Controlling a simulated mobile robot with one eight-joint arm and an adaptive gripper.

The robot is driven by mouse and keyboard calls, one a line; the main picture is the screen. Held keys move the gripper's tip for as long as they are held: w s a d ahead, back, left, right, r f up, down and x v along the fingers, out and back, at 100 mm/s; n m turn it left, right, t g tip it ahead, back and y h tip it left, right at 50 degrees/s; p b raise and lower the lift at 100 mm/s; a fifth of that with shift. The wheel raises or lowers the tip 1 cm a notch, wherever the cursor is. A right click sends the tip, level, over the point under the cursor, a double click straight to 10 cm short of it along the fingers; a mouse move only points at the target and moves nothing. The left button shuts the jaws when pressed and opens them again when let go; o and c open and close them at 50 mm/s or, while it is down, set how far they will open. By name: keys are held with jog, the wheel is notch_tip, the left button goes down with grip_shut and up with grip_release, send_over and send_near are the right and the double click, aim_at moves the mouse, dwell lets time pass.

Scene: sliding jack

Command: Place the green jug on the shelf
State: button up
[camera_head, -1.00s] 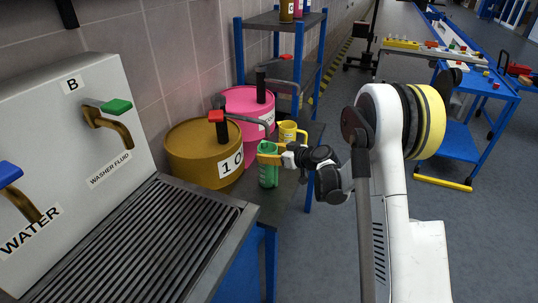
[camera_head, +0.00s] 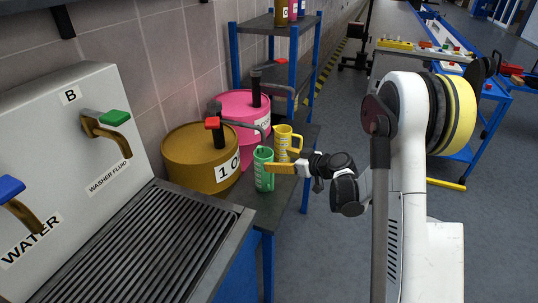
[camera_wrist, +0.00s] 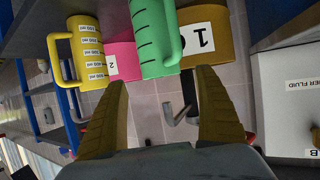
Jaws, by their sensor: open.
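The green jug (camera_head: 264,178) stands upright on a dark surface beside the ochre drum. In the wrist view the jug (camera_wrist: 152,38) appears upside down, just beyond the fingertips and between them sideways. My gripper (camera_head: 272,168) is at the jug's right side, its yellow fingers pointing left at it. In the wrist view the gripper (camera_wrist: 160,80) is open and nothing is held between its fingers. I cannot tell whether a finger touches the jug. The blue-posted shelf unit (camera_head: 268,22) stands behind, with several bottles on its top board.
A yellow jug (camera_head: 283,138) stands just behind the green one. The ochre drum (camera_head: 190,152) and pink drum (camera_head: 235,103), both with taps, are close on the left. A grey tap panel (camera_head: 60,150) and ribbed drain (camera_head: 140,240) fill the front left.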

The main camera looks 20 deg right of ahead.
jog(key=s+a+r+m+g+h, duration=0.25)
jog(key=s+r, duration=0.35)
jog(key=s, duration=0.3)
jog(key=s+a+r+m+g+h, duration=0.1)
jog(key=s+a+r, duration=0.2)
jog(key=s+r, duration=0.5)
jog(key=s+d+m+h, duration=0.1)
jog(key=s+m+h, duration=0.1)
jog(key=s, duration=1.6)
jog(key=shift+s+d+f+m+g+h+p, duration=0.25)
jog(key=shift+s+d+m+g+h+p, duration=0.15)
jog(key=shift+h, duration=0.35)
